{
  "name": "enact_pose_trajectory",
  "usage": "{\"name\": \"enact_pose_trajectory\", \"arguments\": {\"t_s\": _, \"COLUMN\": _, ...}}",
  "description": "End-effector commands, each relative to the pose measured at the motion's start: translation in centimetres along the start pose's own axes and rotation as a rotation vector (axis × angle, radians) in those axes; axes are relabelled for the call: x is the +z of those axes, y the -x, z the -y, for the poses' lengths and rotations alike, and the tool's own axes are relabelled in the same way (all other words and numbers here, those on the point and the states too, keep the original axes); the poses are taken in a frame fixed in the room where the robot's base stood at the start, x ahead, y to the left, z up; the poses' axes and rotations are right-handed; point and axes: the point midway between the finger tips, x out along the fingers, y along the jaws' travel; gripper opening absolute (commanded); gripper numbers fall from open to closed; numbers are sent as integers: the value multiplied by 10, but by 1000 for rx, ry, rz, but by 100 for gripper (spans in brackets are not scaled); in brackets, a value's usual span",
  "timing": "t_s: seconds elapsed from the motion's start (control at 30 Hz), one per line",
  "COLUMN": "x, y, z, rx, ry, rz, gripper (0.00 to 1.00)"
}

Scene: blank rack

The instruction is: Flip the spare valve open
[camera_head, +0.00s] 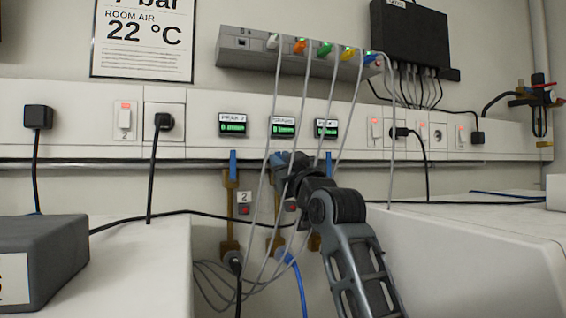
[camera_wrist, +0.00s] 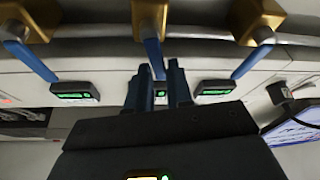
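Three brass valves with blue levers stand in a row under three small green-lit displays. In the head view the left valve's lever (camera_head: 233,165) and the right valve's lever (camera_head: 329,161) point upright. My gripper (camera_head: 281,160) is at the middle valve and hides most of it. In the wrist view the middle lever (camera_wrist: 153,55) runs toward the gap between my gripper's two fingers (camera_wrist: 160,88), which are apart. Whether they touch it is hidden. The label over the middle display (camera_head: 283,128) is too small to read surely, so I cannot tell which valve is the spare.
Thin grey cables (camera_head: 305,100) hang from the wall box (camera_head: 300,52) across the valve area and in front of my gripper. A blue hose (camera_head: 300,280) hangs below. White benches stand left (camera_head: 140,260) and right (camera_head: 470,240), with a gap between them.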

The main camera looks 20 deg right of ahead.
Motion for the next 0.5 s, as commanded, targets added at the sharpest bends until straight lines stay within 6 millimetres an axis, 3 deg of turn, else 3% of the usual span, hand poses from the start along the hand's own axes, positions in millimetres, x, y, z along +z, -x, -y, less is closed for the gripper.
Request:
{"name": "enact_pose_trajectory", "arguments": {"t_s": 0.2, "x": 0, "y": 0, "z": 0, "rx": 0, "ry": 0, "rz": 0, "gripper": 0}}
{"name": "enact_pose_trajectory", "arguments": {"t_s": 0.5, "x": 0, "y": 0, "z": 0, "rx": 10, "ry": -28, "rz": 0, "gripper": 0}}
